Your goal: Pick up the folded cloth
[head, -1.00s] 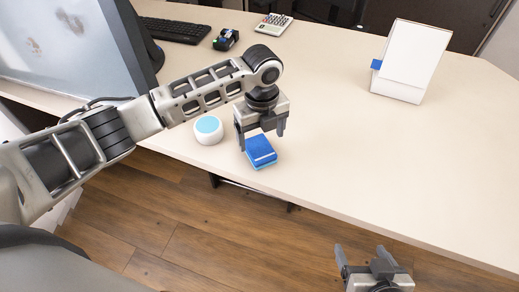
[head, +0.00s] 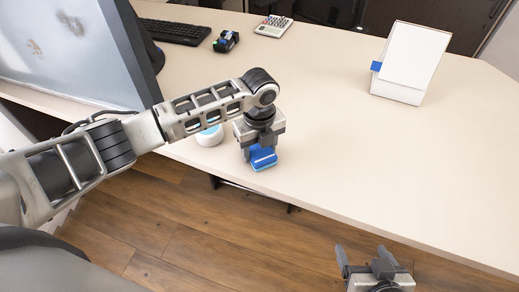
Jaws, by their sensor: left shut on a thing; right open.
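The folded cloth (head: 263,162) is blue with a white stripe and lies near the front edge of the desk. My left gripper (head: 262,151) points down over it and is shut on it. The fingers and gripper body hide the cloth's upper part. The cloth appears to be still at desk level. My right gripper (head: 365,256) is open and empty, low in the picture in front of the desk edge.
A white round device with a light blue top (head: 209,136) stands just left of the cloth, partly behind my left arm. A monitor (head: 75,45), keyboard (head: 175,30), tape dispenser (head: 226,41), calculator (head: 272,26) and white flip calendar (head: 411,60) stand further back. The desk's right side (head: 400,150) is clear.

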